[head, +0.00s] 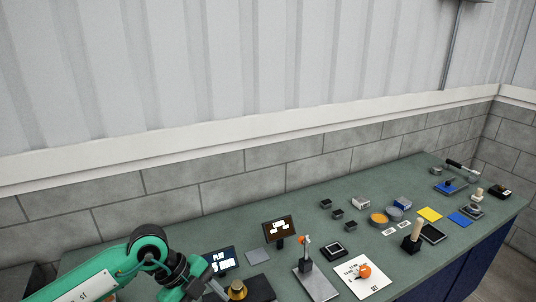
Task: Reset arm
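My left arm comes in from the lower left, green with a black joint. Its gripper (216,288) is low over the near left part of the green bench (180,243), just left of a brass-coloured round piece (237,290) on a dark block. The fingers are small and partly cut off by the lower edge, so I cannot tell whether they are open or shut. Nothing is clearly seen held. My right gripper is not in view.
Two small screens (279,230) (221,260) stand near the gripper. A metal plate with a black post (316,283), a white sheet with an orange object (364,271) and a wooden-handled stamp (414,236) lie right. Several small containers sit farther back. A block wall (250,185) closes the rear.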

